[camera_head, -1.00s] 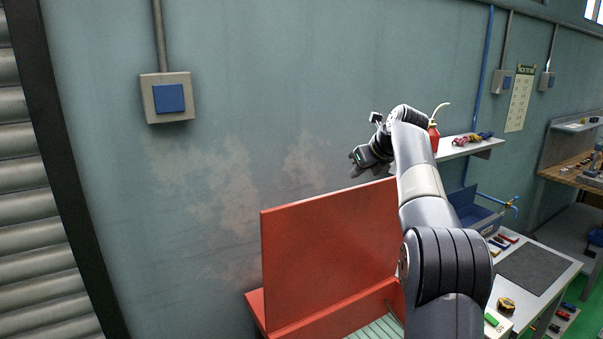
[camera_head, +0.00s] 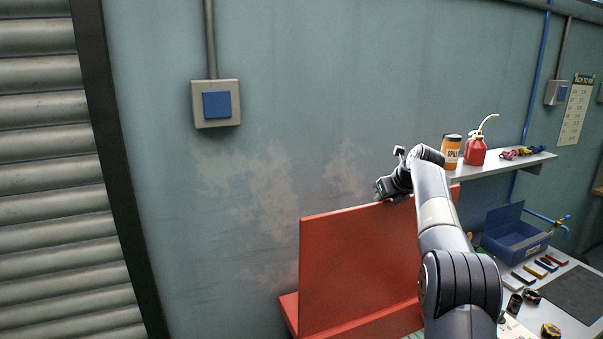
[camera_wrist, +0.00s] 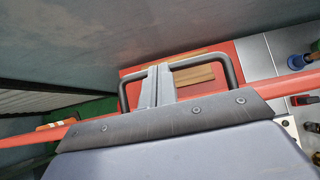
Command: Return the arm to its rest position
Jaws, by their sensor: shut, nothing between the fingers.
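My arm reaches out from the lower right in the head view, and my gripper (camera_head: 384,194) is at its far end, near the top edge of the raised red cart lid (camera_head: 355,262). In the wrist view, the two grey fingers of my gripper (camera_wrist: 158,85) are together with nothing between them. From these views I cannot tell the exact gap between gripper and lid.
A wall shelf (camera_head: 520,164) holds an orange canister (camera_head: 452,153) and a red oil can (camera_head: 475,153), right of my arm. A blue open box (camera_head: 517,240) and several tools stand on the worktop at right.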

